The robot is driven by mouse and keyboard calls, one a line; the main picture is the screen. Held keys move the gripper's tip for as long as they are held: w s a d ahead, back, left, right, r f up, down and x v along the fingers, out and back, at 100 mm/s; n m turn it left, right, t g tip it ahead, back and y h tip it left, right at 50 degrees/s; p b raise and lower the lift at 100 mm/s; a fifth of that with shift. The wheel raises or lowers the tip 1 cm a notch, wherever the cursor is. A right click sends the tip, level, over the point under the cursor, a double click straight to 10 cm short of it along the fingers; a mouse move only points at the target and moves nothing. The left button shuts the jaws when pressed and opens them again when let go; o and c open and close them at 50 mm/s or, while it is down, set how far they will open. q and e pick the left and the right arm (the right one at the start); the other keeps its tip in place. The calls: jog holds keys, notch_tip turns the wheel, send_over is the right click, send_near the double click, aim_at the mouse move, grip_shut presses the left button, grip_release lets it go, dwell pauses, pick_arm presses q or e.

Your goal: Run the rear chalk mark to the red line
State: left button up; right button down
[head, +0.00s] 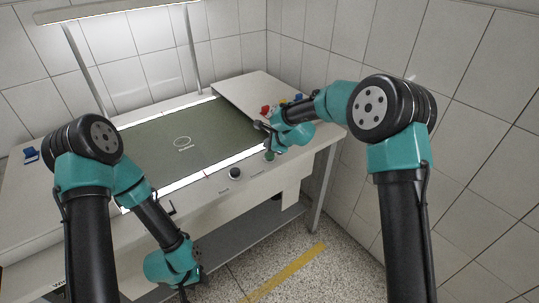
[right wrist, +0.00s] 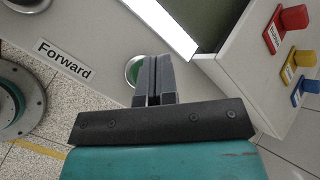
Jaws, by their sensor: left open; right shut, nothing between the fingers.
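The green belt-like surface (head: 150,152) lies in the bench top, with a pale oval print (head: 182,141) on it. A green button (head: 269,155) is on the bench front; in the right wrist view the button (right wrist: 132,68) sits in a metal ring, partly hidden by my fingers. My right gripper (head: 264,140) is shut and empty, close over the button; I cannot tell whether it touches. Its fingers (right wrist: 153,82) show side by side in the right wrist view. My left gripper (head: 187,291) is open, low before the bench.
A "Forward" label (right wrist: 63,59) is beside the button. A black knob (head: 235,173) is further left on the front panel. A pale raised cover (head: 245,95) at the right has red (right wrist: 293,17), yellow (right wrist: 304,58) and blue (right wrist: 311,86) controls. Tiled walls enclose the back and right.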

aim_at(269, 155)
jog(key=shift+f, duration=0.65)
jog(key=shift+f, duration=0.9)
dwell(2.5)
dwell(2.5)
jog(key=shift+r, duration=0.9)
jog(key=shift+r, duration=0.1)
jog(key=shift+r, duration=2.45)
